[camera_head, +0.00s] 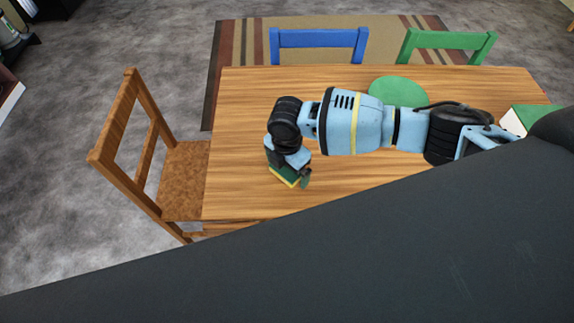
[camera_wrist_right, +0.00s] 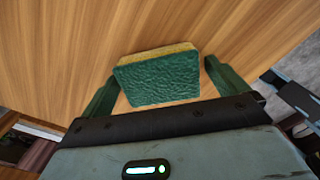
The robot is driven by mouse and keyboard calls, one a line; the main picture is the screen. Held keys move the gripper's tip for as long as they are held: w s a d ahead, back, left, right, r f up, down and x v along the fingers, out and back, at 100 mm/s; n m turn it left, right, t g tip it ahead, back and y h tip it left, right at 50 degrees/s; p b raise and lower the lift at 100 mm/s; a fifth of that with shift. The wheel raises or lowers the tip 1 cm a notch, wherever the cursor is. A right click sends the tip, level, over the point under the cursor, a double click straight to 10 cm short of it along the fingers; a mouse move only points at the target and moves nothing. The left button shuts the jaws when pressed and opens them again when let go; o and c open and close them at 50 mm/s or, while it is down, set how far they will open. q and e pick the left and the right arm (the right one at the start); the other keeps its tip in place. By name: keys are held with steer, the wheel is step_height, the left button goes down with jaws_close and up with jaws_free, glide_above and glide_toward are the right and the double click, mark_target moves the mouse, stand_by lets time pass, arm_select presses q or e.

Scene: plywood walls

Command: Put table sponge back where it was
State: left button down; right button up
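The sponge is green with a yellow layer along one edge. In the head view the sponge (camera_head: 285,178) is at the left front part of the wooden table (camera_head: 240,110), partly hidden under my right gripper. My right gripper (camera_head: 293,176) reaches down over it from the right. In the right wrist view the sponge (camera_wrist_right: 158,80) lies between the two green fingers of my right gripper (camera_wrist_right: 160,72). The fingers are spread to either side of it, with a small gap showing at the right finger. I cannot see my left gripper.
A green round mat (camera_head: 398,91) lies on the table behind my right arm. A green and white object (camera_head: 518,120) is at the right end. A wooden chair (camera_head: 140,150) stands at the left, blue (camera_head: 318,40) and green (camera_head: 450,42) chairs behind. The table's left end is clear.

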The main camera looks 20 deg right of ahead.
arm_select(q)
steer(key=shift+w, duration=0.1)
arm_select(e)
steer(key=shift+r, duration=0.15)
steer(key=shift+r, duration=0.25)
arm_select(q)
steer(key=shift+w+r+p, duration=0.4)
steer(key=shift+r+p, duration=0.05)
steer(key=shift+r, duration=0.2)
arm_select(e)
step_height(320, 180, up, 12)
steer(key=shift+f, duration=0.2)
